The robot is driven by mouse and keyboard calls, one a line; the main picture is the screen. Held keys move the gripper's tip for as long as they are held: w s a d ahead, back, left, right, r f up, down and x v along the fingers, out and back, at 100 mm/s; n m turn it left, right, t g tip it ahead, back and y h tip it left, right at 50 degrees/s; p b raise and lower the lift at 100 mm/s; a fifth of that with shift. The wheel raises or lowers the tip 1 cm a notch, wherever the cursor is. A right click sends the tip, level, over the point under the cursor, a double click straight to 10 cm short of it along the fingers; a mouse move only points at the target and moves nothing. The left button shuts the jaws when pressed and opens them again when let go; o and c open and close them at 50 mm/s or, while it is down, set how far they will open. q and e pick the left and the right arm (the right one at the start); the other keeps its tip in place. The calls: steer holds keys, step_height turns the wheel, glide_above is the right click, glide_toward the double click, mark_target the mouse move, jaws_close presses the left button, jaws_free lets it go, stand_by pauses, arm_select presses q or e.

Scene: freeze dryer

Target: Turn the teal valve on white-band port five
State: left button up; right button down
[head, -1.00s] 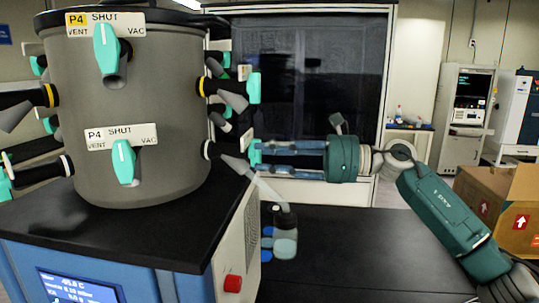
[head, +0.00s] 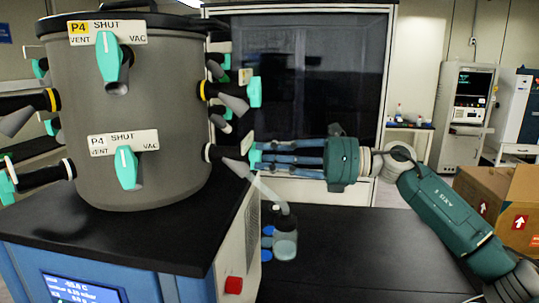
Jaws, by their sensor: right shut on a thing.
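The grey drum (head: 130,100) carries ports with teal valves. On its right side, a lower port with a white band (head: 208,152) points right, and a teal valve (head: 254,157) sits at its outer end, seen edge-on. My right gripper (head: 262,157) reaches in from the right with its blue fingers shut on this valve. The fingers partly hide it. The number of this port cannot be read from here. A clear tube runs down from this port to a flask (head: 285,240). My left gripper is not in view.
Above is a yellow-band port (head: 203,90) with another teal valve (head: 254,91) close to my right gripper. Front valves (head: 108,57) and (head: 126,168) are labelled P4. The black bench (head: 350,245) is clear right of the flask. A cardboard box (head: 500,205) stands far right.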

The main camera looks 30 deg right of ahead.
steer(key=m+p, duration=0.1)
steer(key=m, duration=0.1)
steer(key=m+p, duration=0.1)
steer(key=m, duration=0.1)
steer(key=shift+r, duration=0.35)
steer(key=shift+m+p, duration=0.55)
steer(key=shift+m, duration=0.85)
steer(key=c, duration=1.4)
jaws_free()
steer(key=shift+d, duration=0.1)
steer(key=shift+c, duration=0.2)
steer(key=shift+f, duration=0.1)
steer(key=shift+d, duration=0.2)
steer(key=v, duration=1.1)
steer(key=shift+s+d, duration=0.2)
steer(key=shift+s, duration=0.05)
